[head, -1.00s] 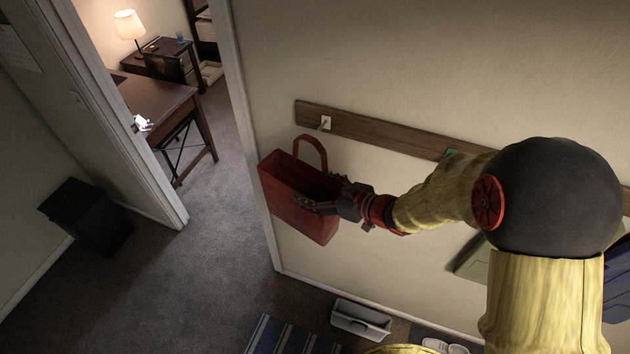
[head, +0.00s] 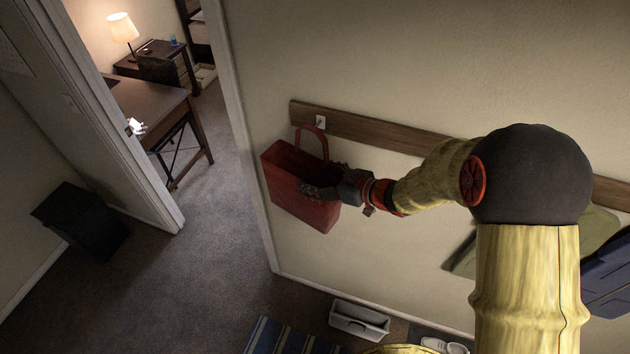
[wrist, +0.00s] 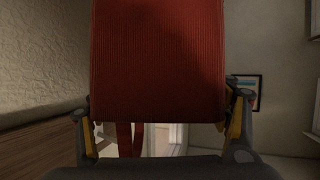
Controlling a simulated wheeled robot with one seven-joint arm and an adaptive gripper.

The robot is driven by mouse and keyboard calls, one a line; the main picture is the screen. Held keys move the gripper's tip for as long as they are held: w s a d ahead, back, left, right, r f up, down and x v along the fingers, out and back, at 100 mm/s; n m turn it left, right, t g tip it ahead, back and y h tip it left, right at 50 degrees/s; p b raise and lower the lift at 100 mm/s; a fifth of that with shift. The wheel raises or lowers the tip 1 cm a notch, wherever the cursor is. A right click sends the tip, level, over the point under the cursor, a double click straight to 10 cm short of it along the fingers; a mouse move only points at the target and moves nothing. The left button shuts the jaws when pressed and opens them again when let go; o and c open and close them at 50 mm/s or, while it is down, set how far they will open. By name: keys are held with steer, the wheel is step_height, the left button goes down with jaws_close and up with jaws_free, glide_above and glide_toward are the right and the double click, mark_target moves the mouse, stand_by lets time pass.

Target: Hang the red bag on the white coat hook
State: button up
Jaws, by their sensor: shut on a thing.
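The red bag (head: 300,190) is in the air close to the wall, just below the left end of the wooden rail, with its handle loop (head: 312,141) standing up. The white coat hook (head: 320,121) is on that rail, right above the handle; whether the loop touches the hook I cannot tell. My gripper (head: 318,191) is shut on the bag at its right side. In the wrist view the red bag (wrist: 158,65) fills the middle between my fingers, and a red strap hangs below its edge.
The wooden rail (head: 375,131) runs right along the wall, partly hidden by my arm. Green and blue things hang farther right. A grey caddy (head: 358,319) and a striped rug (head: 290,337) lie on the floor below. A door frame stands just left of the bag.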

mark_target(323, 168)
steer(key=shift+w+d+f, duration=0.1)
steer(key=shift+w+d, duration=0.25)
steer(key=shift+w, duration=0.55)
steer(key=shift+w+d+f, duration=0.1)
steer(key=shift+w+d, duration=0.2)
steer(key=shift+w, duration=0.55)
steer(key=shift+w+d+f, duration=0.25)
steer(key=shift+w+f, duration=0.2)
steer(key=shift+w, duration=0.2)
steer(key=o, duration=1.9)
steer(key=shift+f, duration=0.1)
